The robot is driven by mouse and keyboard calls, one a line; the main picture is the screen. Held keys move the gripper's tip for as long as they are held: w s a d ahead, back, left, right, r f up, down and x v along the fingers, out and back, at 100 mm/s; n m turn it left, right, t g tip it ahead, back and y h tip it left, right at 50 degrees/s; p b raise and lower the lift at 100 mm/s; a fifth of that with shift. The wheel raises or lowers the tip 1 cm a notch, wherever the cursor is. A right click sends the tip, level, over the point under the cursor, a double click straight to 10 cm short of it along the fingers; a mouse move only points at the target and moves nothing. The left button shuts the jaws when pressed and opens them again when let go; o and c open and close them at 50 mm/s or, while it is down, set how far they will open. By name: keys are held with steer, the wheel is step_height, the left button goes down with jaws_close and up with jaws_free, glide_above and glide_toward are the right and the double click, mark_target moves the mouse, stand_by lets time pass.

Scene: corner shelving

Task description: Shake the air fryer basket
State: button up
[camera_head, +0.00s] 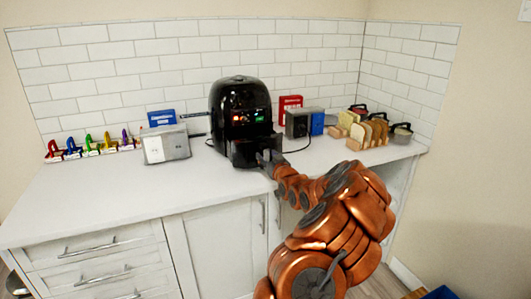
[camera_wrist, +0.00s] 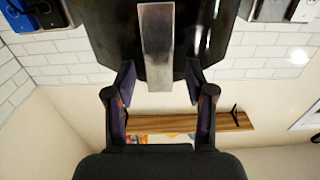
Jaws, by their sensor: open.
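The black air fryer (camera_head: 240,100) stands upright on the white counter against the tiled wall, with red and green lights on its front. Its basket (camera_head: 243,154) is at the lower front and seems to stick out somewhat; my gripper partly hides it. My gripper (camera_head: 267,158) is at the basket's front. In the wrist view, the silver basket handle (camera_wrist: 156,48) hangs between the two fingers of my gripper (camera_wrist: 160,82). The fingers are open, with a gap on each side of the handle. The dark air fryer front (camera_wrist: 112,25) is behind it.
A silver appliance (camera_head: 166,144) stands left of the fryer, and a grey box (camera_head: 298,122) stands close on its right. Sliced bread in a rack (camera_head: 368,134) is farther right. Colored items (camera_head: 90,146) line the back left. The front left counter (camera_head: 100,195) is clear.

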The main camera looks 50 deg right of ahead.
steer(key=shift+x, duration=1.05)
steer(key=shift+c, duration=0.3)
jaws_close()
